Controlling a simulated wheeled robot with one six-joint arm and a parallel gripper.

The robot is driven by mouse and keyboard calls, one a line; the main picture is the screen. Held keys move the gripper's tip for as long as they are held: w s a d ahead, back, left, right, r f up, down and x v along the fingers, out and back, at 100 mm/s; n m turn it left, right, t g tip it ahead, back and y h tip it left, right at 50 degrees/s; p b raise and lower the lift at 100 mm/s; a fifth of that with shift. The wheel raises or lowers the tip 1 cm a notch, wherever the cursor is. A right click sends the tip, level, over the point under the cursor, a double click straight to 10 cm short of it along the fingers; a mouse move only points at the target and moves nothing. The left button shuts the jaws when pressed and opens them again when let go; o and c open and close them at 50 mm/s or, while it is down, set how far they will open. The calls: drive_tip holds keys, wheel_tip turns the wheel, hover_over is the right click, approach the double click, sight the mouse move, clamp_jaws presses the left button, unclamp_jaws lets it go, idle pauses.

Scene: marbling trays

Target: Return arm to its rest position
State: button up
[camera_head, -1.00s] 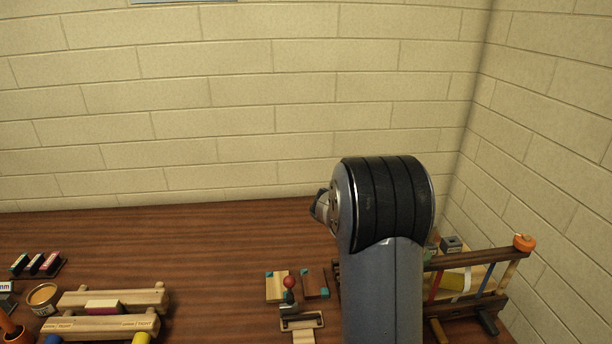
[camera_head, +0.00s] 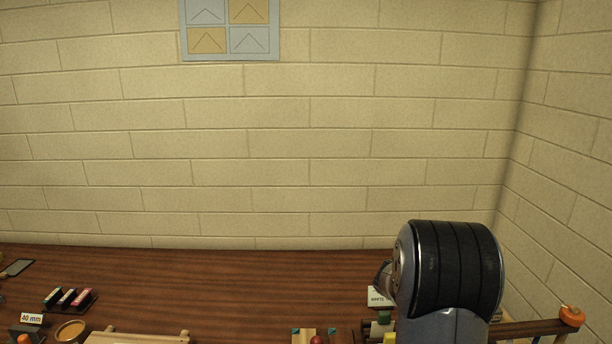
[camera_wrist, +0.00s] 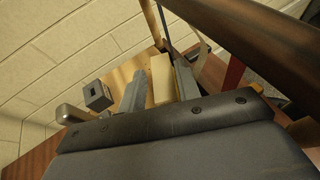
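My gripper (camera_wrist: 160,88) shows in the wrist view, its two grey fingers standing apart. A cream block-like piece (camera_wrist: 161,76) shows between the fingers; I see no clear grip on it, and its lower end is hidden by the dark gripper body. In the head view my arm's black and grey joint stands at the lower right, and the gripper is hidden from that view.
A wooden rack with an orange knob (camera_head: 571,315) stands right of my arm. Ink pads (camera_head: 69,298) lie on the brown table (camera_head: 230,285), whose middle is clear.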

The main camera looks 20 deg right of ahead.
idle(0.3)
drive_tip(key=shift+s+d+f, duration=0.95)
drive_tip(key=shift+d+f, duration=0.1)
drive_tip(key=shift+d, duration=0.05)
drive_tip(key=shift+w+a, duration=0.15)
drive_tip(key=shift+w, duration=0.15)
drive_tip(key=v, duration=1.1)
drive_tip(key=shift+s+b, duration=0.1)
drive_tip(key=shift+b, duration=0.3)
drive_tip(key=p+x, duration=0.1)
drive_tip(key=x, duration=1.1)
drive_tip(key=shift+s, duration=0.1)
drive_tip(key=d+r+v, duration=0.1)
drive_tip(key=r+v, duration=0.1)
drive_tip(key=v, duration=1.5)
drive_tip(key=w+a+f+n+t+h, duration=0.1)
drive_tip(key=w+a+f+n+t, duration=0.2)
drive_tip(key=w, duration=0.7)
drive_tip(key=w+a+f+n+t+h, duration=0.1)
drive_tip(key=w+a+f+t, duration=0.3)
drive_tip(key=w, duration=0.6)
drive_tip(key=f, duration=0.3)
drive_tip(key=d+f+g+p, duration=0.1)
drive_tip(key=f, duration=0.3)
drive_tip(key=f+g+p, duration=0.1)
drive_tip(key=f, duration=0.2)
drive_tip(key=shift+w+d+f, duration=0.15)
drive_tip(key=shift+d+f, duration=0.05)
drive_tip(key=shift+f, duration=0.15)
